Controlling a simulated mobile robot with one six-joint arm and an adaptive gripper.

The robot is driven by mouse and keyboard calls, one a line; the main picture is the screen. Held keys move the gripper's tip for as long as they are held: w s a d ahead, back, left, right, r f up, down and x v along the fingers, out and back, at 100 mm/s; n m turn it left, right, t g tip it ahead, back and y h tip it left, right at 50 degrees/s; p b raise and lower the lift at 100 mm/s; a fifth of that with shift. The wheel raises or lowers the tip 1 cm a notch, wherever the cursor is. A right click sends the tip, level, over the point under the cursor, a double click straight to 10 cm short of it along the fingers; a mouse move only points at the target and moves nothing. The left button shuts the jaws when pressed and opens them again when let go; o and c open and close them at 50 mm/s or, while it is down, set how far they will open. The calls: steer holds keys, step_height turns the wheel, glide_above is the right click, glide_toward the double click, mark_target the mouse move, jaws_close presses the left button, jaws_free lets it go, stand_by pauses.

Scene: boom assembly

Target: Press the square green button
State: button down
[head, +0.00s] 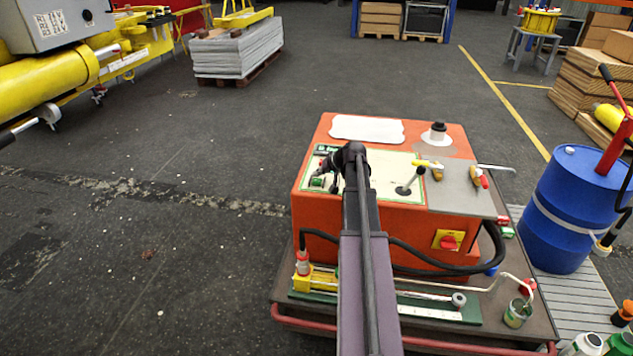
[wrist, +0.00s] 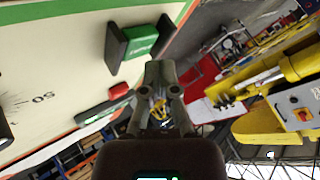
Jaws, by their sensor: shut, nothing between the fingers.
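The square green button (wrist: 142,41) sits between dark guards on the pale control panel (wrist: 60,60), at the upper middle of the wrist view. In the head view the green button (head: 317,182) shows small at the panel's left edge. My gripper (wrist: 160,72) is shut and empty. In the head view my arm hides part of the panel, and the gripper (head: 323,168) is partly hidden behind my wrist.
A red button (wrist: 119,90) is near my fingers on the panel. A blue drum (head: 570,215) stands at right. Left of the cabinet, the floor is open.

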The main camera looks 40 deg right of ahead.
mark_target(318, 181)
steer(key=shift+r+p, duration=2.45)
steer(key=shift+r, duration=0.05)
steer(key=s+a+r+n+g+p, duration=0.1)
steer(key=s+a+g+p, duration=0.15)
steer(key=a, duration=0.85)
steer(key=s+a+r+n+g+p, duration=0.1)
steer(key=s+a+n+g+p, duration=0.15)
steer(key=a, duration=0.95)
steer(key=s+a+r+n+g+p, duration=0.1)
steer(key=s+a+g+p, duration=0.15)
steer(key=a, duration=0.85)
steer(key=s+a+r+n+g+h+p, duration=0.1)
steer(key=s+a+r+h+p, duration=0.1)
steer(key=s+a, duration=0.7)
steer(key=shift+a+h+p, duration=0.3)
steer(key=shift+a+p, duration=0.05)
steer(key=shift+p, duration=0.25)
